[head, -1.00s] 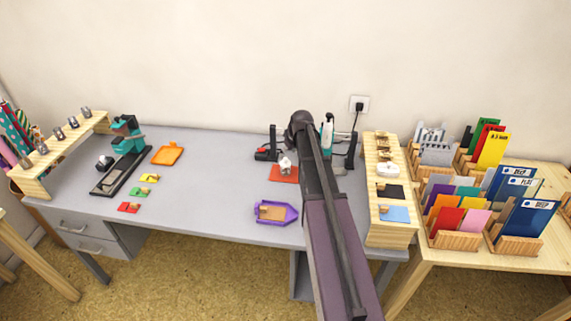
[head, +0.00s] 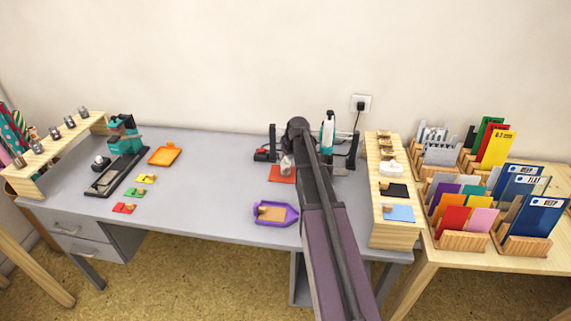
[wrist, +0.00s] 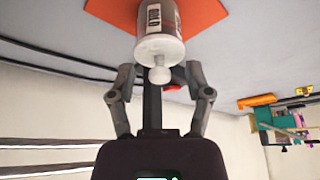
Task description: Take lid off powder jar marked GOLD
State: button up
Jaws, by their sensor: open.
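A pale powder jar (wrist: 155,22) with a dark-lettered label stands on an orange mat (wrist: 105,12) in the wrist view. I cannot read the lettering for sure. Its whitish lid (wrist: 158,46) is on the jar and has a round knob (wrist: 159,75). My gripper (wrist: 160,80) is open, with one finger on each side of the knob and a visible gap to it. In the head view the jar (head: 286,165) stands on the mat (head: 278,178), just left of my arm. My fingers are hidden in the head view.
A dark stand with a teal-and-white bottle (head: 327,132) is behind my arm. A purple tray (head: 275,223) lies in front of the mat. A wooden rack (head: 396,236) stands to the right.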

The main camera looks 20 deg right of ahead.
aim_at(285, 158)
jog(key=c, duration=0.8)
jog(key=shift+r, duration=0.15)
jog(key=shift+r+p, duration=0.9)
jog(key=shift+p, duration=0.2)
jog(key=shift+r+p, duration=0.8)
jog(key=shift+r, duration=0.05)
jog(key=s+d+r+p, duration=0.1)
jog(key=s+d, duration=0.1)
jog(key=s, duration=1.4)
jog(key=shift+r, duration=0.1)
